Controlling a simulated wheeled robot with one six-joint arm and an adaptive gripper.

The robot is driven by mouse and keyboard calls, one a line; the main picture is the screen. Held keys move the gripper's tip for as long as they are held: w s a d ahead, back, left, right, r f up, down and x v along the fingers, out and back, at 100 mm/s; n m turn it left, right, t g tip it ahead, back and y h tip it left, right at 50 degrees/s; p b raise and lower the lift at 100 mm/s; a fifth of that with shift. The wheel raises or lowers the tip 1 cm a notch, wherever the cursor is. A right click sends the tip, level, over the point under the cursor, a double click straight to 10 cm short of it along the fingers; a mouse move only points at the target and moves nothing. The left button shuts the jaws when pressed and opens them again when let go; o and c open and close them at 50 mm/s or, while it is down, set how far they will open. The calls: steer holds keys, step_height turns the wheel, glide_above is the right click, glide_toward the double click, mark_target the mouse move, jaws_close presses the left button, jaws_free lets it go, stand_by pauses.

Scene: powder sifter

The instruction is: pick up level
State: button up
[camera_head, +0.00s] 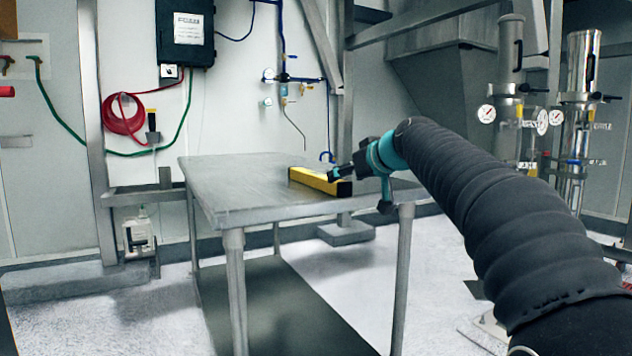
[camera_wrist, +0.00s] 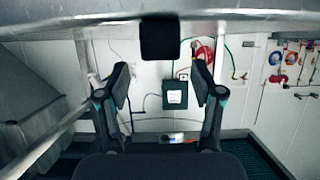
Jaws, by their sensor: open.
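The level is a long yellow bar (camera_head: 309,180) with a black end, lying on the grey metal table (camera_head: 235,185) near its right edge. In the wrist view, a dark square (camera_wrist: 160,38) at the top middle, against the table edge (camera_wrist: 60,22), looks like the level's black end seen head-on. My gripper (camera_head: 337,174) is at the level's right end in the head view and overlaps part of it. In the wrist view, my gripper (camera_wrist: 161,82) has its two fingers spread wide with nothing between them. I cannot tell whether a finger touches the level.
The rest of the tabletop is bare. A wall behind the table carries a black box (camera_head: 185,33), a red coiled hose (camera_head: 123,114) and blue pipes. Steel cylinders with gauges (camera_head: 580,100) stand at the right. A metal post (camera_head: 341,80) rises behind the table.

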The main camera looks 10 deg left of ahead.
mark_target(341, 181)
steer(key=x, duration=0.3)
steer(key=shift+w+a, duration=0.1)
steer(key=shift+w, duration=0.05)
steer(key=shift+r+p+x, duration=0.15)
steer(key=shift+p+x, duration=0.15)
steer(key=shift+x, duration=0.95)
steer(key=shift+r+p+x, duration=0.15)
steer(key=shift+p+x, duration=0.1)
steer(key=shift+x, duration=1)
steer(key=shift+a, duration=0.1)
jaws_close()
